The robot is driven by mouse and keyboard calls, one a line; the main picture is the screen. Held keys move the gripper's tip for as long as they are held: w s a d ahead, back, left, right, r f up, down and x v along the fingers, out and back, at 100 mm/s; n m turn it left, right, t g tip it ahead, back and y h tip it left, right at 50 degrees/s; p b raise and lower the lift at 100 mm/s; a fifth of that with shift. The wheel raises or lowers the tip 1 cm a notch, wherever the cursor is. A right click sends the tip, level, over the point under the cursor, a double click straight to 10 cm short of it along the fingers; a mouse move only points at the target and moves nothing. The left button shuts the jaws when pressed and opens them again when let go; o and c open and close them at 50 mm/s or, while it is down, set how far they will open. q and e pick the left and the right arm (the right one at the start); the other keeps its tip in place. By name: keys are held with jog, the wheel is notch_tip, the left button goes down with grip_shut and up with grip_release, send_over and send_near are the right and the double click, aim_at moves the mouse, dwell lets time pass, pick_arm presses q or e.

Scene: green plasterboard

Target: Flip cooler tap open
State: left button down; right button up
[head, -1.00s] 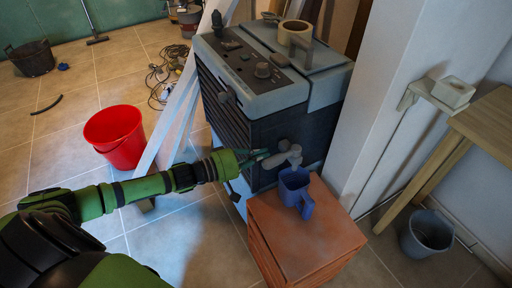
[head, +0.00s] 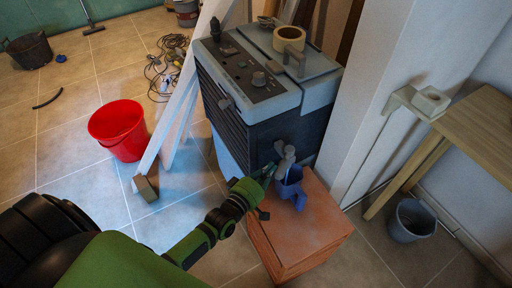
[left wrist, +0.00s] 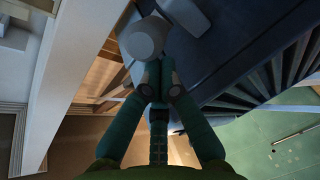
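The cooler (head: 262,110) is a dark ribbed box with a grey top and panel. Its grey tap (head: 284,160) sticks out low on the front, above a blue mug (head: 291,186). My left gripper (head: 267,172) is at the tap's left side, just in front of the cooler. In the left wrist view the teal fingertips (left wrist: 159,80) are together, right at the round grey tap end (left wrist: 144,38). Whether any tap part is pinched between them is hidden. My right gripper is out of view.
The mug stands on an orange-brown block (head: 300,225) under the tap. A white pillar (head: 385,90) rises close on the right. Leaning white boards (head: 178,105) and a red bucket (head: 118,129) are on the left. A wooden table (head: 470,135) stands far right.

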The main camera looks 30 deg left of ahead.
aim_at(278, 176)
pick_arm(q)
jog(key=shift+s+d+p, duration=0.15)
jog(key=shift+d+p, duration=0.2)
jog(key=shift+d, duration=1.2)
jog(key=shift+s+d, duration=0.1)
jog(key=shift+d, duration=0.05)
